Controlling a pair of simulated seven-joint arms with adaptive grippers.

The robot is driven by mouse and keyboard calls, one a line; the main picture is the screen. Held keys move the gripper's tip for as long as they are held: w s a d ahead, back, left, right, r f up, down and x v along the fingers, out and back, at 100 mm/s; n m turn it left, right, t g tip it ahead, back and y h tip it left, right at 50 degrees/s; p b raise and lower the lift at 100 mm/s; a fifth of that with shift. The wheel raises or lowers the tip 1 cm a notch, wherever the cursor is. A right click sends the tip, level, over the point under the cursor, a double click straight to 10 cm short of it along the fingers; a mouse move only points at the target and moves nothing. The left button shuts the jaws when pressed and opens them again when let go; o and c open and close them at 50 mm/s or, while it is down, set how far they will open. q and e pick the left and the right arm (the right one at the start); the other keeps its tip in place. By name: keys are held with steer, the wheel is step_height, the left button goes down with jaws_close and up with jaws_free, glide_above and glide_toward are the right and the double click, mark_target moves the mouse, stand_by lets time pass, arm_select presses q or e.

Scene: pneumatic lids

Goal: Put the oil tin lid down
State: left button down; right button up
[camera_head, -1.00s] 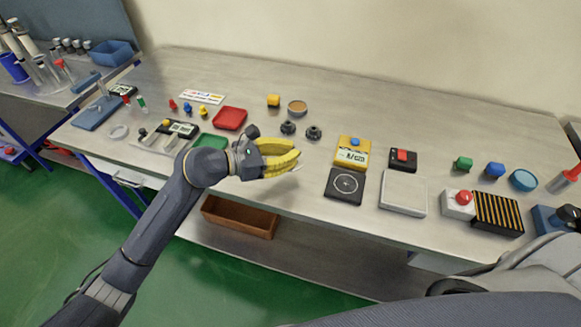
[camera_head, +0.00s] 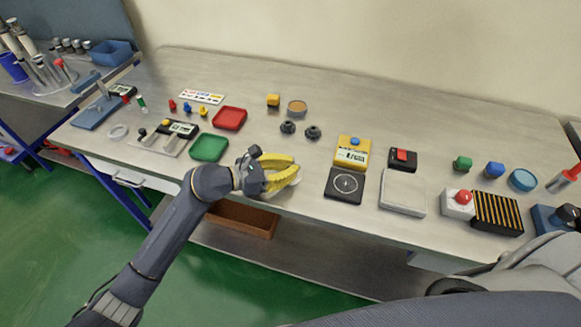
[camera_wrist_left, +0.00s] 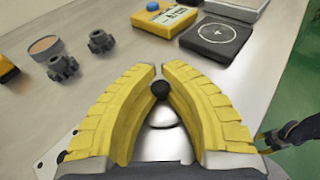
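My left gripper (camera_head: 296,169) is low over the front part of the bench, left of the black pad with a white circle (camera_head: 345,185). In the left wrist view its yellow fingers (camera_wrist_left: 160,80) close around the black knob (camera_wrist_left: 160,90) of a silvery domed lid (camera_wrist_left: 163,116). The fingers hide most of the lid, and I cannot tell if it touches the bench. A round tin with a brown inside (camera_head: 297,107), apparently the oil tin, stands uncovered farther back. A small part of what looks like my right gripper (camera_wrist_left: 270,138) shows at the right of the wrist view.
Two dark knobbed parts (camera_head: 313,132) lie behind the gripper. A green tray (camera_head: 209,148) is to its left. A yellow meter (camera_head: 352,152) and a pale square plate (camera_head: 403,194) are to the right. The bench's front edge is close to the gripper.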

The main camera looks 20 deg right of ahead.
arm_select(q)
steer(key=c, duration=1.6)
jaws_free()
steer(key=shift+f, duration=0.1)
steer(key=shift+o, duration=0.2)
steer(key=v, duration=1.2)
